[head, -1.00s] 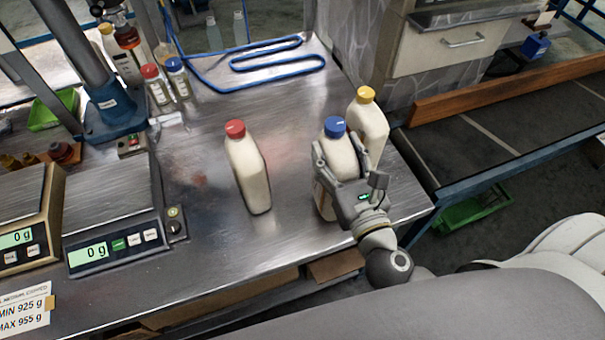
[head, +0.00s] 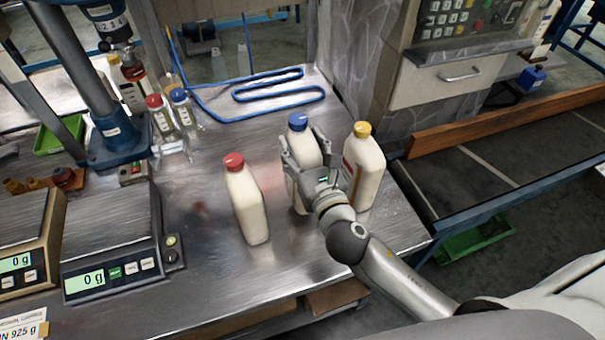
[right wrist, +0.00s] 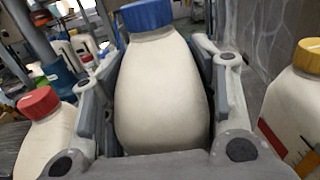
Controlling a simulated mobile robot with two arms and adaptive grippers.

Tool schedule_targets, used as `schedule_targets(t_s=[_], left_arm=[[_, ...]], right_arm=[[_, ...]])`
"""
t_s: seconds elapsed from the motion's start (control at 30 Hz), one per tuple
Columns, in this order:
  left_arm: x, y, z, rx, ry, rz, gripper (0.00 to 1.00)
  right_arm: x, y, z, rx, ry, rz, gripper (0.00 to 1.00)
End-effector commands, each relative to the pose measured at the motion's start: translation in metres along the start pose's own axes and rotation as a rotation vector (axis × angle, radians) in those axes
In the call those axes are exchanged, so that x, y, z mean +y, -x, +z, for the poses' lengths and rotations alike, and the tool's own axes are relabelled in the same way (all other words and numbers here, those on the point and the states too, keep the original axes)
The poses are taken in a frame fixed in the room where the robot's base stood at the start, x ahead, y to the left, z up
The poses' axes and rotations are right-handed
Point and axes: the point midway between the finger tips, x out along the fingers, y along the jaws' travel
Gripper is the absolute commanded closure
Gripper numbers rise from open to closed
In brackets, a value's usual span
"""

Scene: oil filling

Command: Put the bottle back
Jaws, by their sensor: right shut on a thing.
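A cream bottle with a blue cap (head: 298,122) is upright on the right part of the steel table. My right gripper (head: 306,165) is shut on it, with a finger on each side of its body. In the right wrist view the blue-capped bottle (right wrist: 160,90) fills the space between the fingers. A red-capped bottle (head: 246,205) stands to its left and a yellow-capped bottle (head: 364,170) to its right. Whether the held bottle's base touches the table is hard to tell. My left gripper is not in view.
Two scales (head: 112,272) reading 0 g sit at the left. Small bottles (head: 160,115) stand near the blue press stand (head: 115,140). A blue tube outline (head: 280,92) lies at the back. The steel table (head: 215,150) is clear behind the red-capped bottle.

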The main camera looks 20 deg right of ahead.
Motion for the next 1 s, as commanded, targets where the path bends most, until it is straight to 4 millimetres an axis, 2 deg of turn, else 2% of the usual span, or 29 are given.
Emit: schedule_targets(t_s=[0.5,0.93,0.97,1.0], left_arm=[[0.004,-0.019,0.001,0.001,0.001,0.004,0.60],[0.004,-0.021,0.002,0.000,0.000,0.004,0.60],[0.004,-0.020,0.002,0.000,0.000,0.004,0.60],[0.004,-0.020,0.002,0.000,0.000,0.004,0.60]], right_arm=[[0.000,0.000,-0.050,-0.008,-0.001,-0.001,1.00],[0.000,0.000,-0.054,-0.009,0.000,0.000,1.00],[0.000,0.000,-0.057,-0.002,0.001,-0.001,0.42],[0.000,0.000,-0.057,-0.002,0.000,-0.001,0.37]])
